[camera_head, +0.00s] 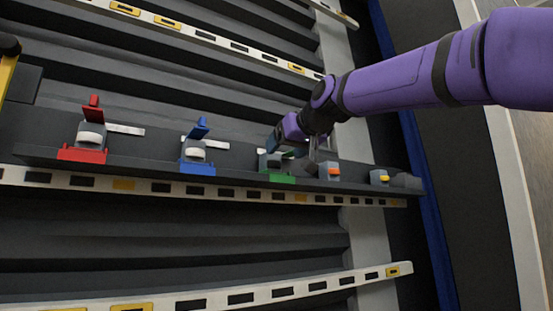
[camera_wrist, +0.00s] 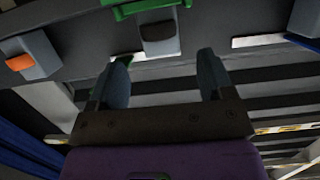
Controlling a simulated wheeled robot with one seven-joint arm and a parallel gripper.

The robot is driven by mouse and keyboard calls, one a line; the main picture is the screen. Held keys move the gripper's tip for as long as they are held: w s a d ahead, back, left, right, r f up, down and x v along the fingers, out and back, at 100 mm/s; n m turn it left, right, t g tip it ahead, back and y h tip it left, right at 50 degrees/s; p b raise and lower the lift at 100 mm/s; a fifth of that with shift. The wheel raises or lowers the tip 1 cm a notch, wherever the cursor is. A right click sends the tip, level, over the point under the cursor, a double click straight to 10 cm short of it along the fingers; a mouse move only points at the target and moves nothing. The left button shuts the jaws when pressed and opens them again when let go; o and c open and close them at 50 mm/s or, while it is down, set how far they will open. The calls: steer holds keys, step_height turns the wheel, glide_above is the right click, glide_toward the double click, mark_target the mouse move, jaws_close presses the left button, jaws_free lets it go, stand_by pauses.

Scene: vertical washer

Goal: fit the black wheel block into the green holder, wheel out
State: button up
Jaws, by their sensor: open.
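The green holder (camera_head: 281,179) stands on the dark shelf, partly hidden behind my gripper in the head view. Its green frame (camera_wrist: 148,8) shows at the top of the wrist view, cut off by the edge. A grey block with a black wheel (camera_wrist: 160,38) sits against that frame, wheel showing; I cannot tell how deeply it is seated. My gripper (camera_wrist: 165,62) is open, its two fingers apart to either side of the block's lower end, with no contact visible. In the head view my gripper (camera_head: 296,148) is right over the green holder.
A red holder (camera_head: 82,155) and a blue holder (camera_head: 197,167), each with a white wheel, stand to the left. An orange-wheeled block (camera_head: 330,172) stands close on the right, with a yellow-wheeled block (camera_head: 379,177) beyond. Slotted rails run along the structure.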

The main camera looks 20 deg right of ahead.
steer(key=v, duration=0.4)
steer(key=shift+s+r, duration=0.1)
steer(key=shift+s, duration=0.15)
steer(key=shift+d, duration=0.1)
steer(key=s+d+f+g+h, duration=0.1)
steer(key=s+f+g, duration=0.2)
steer(key=s+f, duration=0.5)
steer(key=s+d+f+m+g+h, duration=0.1)
steer(key=s+f, duration=0.7)
steer(key=f, duration=1.2)
steer(key=s+d+f+m+g, duration=0.1)
steer(key=s+f+g, duration=0.4)
steer(key=f, duration=0.9)
steer(key=s+d, duration=0.1)
steer(key=s, duration=0.2)
steer(key=shift+d+h, duration=0.3)
steer(key=shift+h, duration=0.1)
steer(key=s+d+r, duration=0.2)
steer(key=s+d, duration=0.1)
steer(key=s, duration=1.2)
steer(key=shift+s, duration=0.25)
